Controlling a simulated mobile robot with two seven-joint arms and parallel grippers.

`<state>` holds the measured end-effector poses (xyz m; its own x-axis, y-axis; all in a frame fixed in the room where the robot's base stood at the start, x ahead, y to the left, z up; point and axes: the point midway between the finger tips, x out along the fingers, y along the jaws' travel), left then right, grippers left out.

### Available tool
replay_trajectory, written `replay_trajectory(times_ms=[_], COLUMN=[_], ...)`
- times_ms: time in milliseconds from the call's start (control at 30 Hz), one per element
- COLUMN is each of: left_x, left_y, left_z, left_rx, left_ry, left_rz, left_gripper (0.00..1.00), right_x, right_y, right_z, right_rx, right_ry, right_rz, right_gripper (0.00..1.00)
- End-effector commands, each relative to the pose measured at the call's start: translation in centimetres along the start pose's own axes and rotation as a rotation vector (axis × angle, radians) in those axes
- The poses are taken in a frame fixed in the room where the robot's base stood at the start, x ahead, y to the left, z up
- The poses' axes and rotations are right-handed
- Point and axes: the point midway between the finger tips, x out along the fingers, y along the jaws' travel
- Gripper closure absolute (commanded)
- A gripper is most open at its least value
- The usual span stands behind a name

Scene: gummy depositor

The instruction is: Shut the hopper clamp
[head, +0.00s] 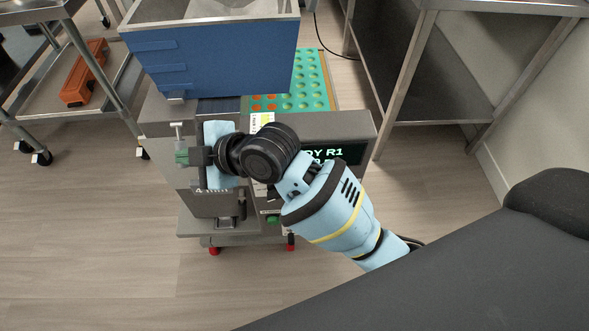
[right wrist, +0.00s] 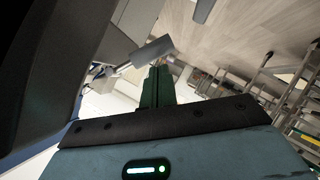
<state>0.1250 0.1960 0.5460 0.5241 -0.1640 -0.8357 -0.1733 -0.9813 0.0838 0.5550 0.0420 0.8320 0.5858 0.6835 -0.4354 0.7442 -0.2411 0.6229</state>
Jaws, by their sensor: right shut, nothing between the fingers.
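The blue hopper (head: 212,66) with a pale metal rim sits on top of the grey depositor (head: 342,126). A small metal T-shaped piece (head: 178,126), which looks like the hopper clamp handle, stands at the depositor's left side below the hopper. My right gripper (head: 181,156) is just below this piece, pointing left, with its green fingers shut and empty. In the right wrist view, the closed fingers (right wrist: 157,86) are close to a grey bar (right wrist: 152,50) on a metal rod. I cannot tell whether they touch. My left gripper is out of view.
A teal mould tray (head: 312,90) with round cavities lies behind the depositor. A steel table (head: 480,8) stands at the right. A cart at the left holds an orange case (head: 84,72). The floor at the front left is clear.

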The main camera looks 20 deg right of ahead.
Motion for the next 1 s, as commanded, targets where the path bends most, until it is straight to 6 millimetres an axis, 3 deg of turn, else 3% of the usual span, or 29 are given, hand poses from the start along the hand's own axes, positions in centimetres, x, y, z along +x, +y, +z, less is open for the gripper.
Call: replay_trajectory(times_ms=[367, 900, 1000], left_x=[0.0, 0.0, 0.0], left_y=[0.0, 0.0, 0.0], left_z=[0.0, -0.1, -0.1], left_rx=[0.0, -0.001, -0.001], left_ry=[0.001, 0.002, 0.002], left_rz=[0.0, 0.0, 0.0], left_gripper=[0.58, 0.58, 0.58], right_x=[-3.4, -12.7, -13.4], right_y=[0.2, 0.2, -0.4], right_z=[-3.5, -3.5, -3.0], right_rx=[-0.004, -0.003, 0.031], right_ry=[0.003, -0.001, -0.005], right_rz=[0.002, 0.002, -0.001], right_gripper=[1.0, 1.0, 1.0])
